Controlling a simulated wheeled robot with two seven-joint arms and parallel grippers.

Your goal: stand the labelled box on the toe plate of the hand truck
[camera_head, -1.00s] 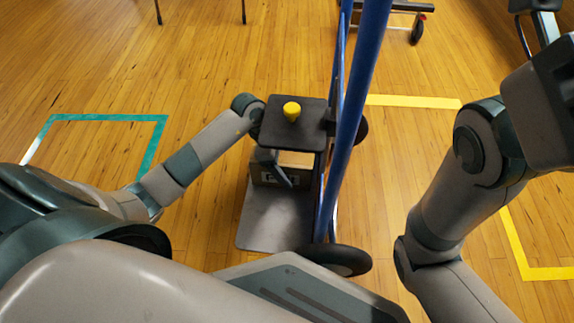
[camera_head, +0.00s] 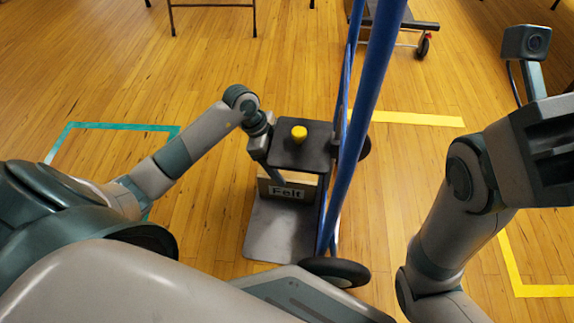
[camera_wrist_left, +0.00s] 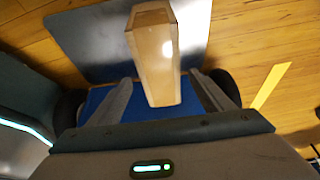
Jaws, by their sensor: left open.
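The labelled box (camera_head: 289,190), tan with a white "Felt" label, stands on the grey toe plate (camera_head: 272,232) of the hand truck (camera_head: 357,105), at the plate's far end. My left gripper (camera_head: 274,172) is open beside the box's upper part. In the left wrist view the box (camera_wrist_left: 154,55) stands beyond and between the spread fingers (camera_wrist_left: 160,98); contact is unclear. The toe plate (camera_wrist_left: 95,42) shows around it. My right wrist is at the right edge; its fingertips are not visible.
The truck's black wheel (camera_head: 336,271) is at the near right. A dark wheeled cart (camera_head: 410,25) and table legs stand at the back. Teal and yellow tape marks the open wooden floor.

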